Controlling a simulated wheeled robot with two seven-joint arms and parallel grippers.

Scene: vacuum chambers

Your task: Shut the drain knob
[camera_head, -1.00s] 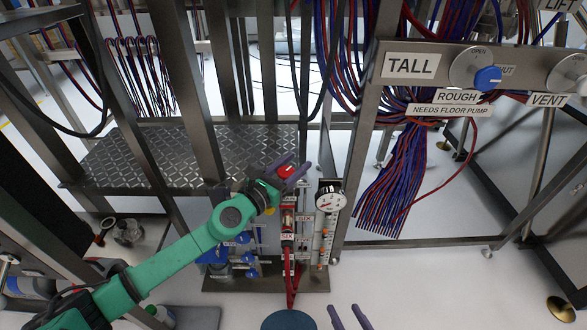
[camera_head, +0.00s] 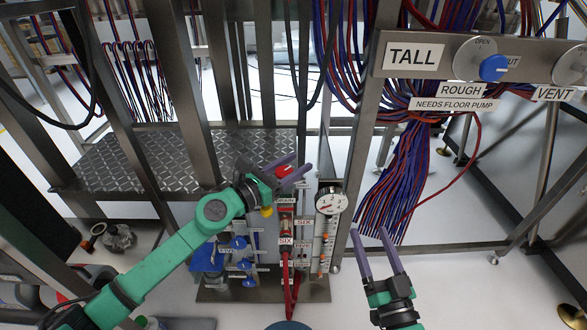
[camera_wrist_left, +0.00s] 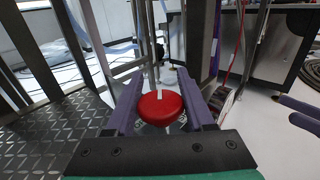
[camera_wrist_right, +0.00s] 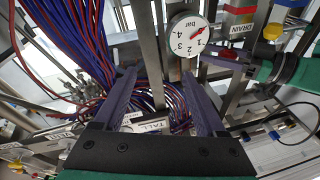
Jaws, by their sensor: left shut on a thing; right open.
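The drain knob is a round red knob with a white mark on top. It shows in the left wrist view (camera_wrist_left: 161,108) between the fingers, and in the head view (camera_head: 284,171) above the DRAIN label (camera_head: 286,201). My left gripper (camera_head: 301,165) is shut on it, one finger on each side, its arm reaching in from the lower left. The white mark points away from the palm in the left wrist view. My right gripper (camera_head: 370,230) is open and empty, right of and below the round gauge (camera_head: 330,202).
The TALL panel (camera_head: 438,62) with its blue-handled ROUGH dial (camera_head: 494,68) is at upper right. Bundled red and blue cables (camera_head: 400,190) hang behind my right gripper. Blue valves (camera_head: 241,264) stand below the left arm. Metal posts flank the area; the floor at lower right is mostly clear.

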